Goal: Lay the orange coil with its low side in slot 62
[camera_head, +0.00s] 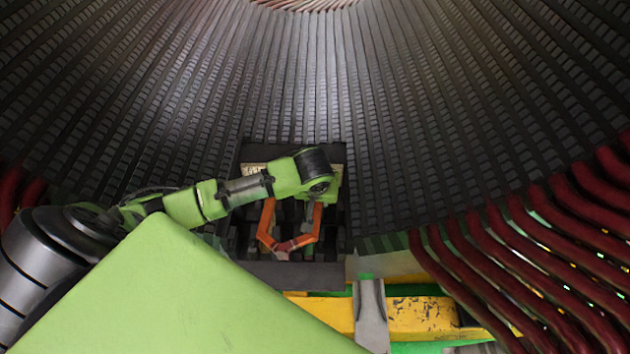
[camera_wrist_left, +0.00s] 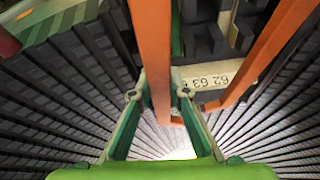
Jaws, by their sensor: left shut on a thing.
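The orange coil (camera_head: 266,222) shows below my left wrist in the head view, in front of a dark slotted block. Its two legs bend inward to meet at a low end. A second orange leg runs past on the right. A pale label strip (camera_wrist_left: 215,80) reads 62 and 63, with a further number partly covered by the coil. I cannot tell whether the low side is in a slot. My right gripper is not in view.
Dark slotted stator walls (camera_head: 420,110) curve around the workspace. Dark red coils (camera_head: 520,260) line the lower right, and more show at the far left. A yellow beam (camera_head: 420,316) and a grey bracket (camera_head: 371,312) lie below the block.

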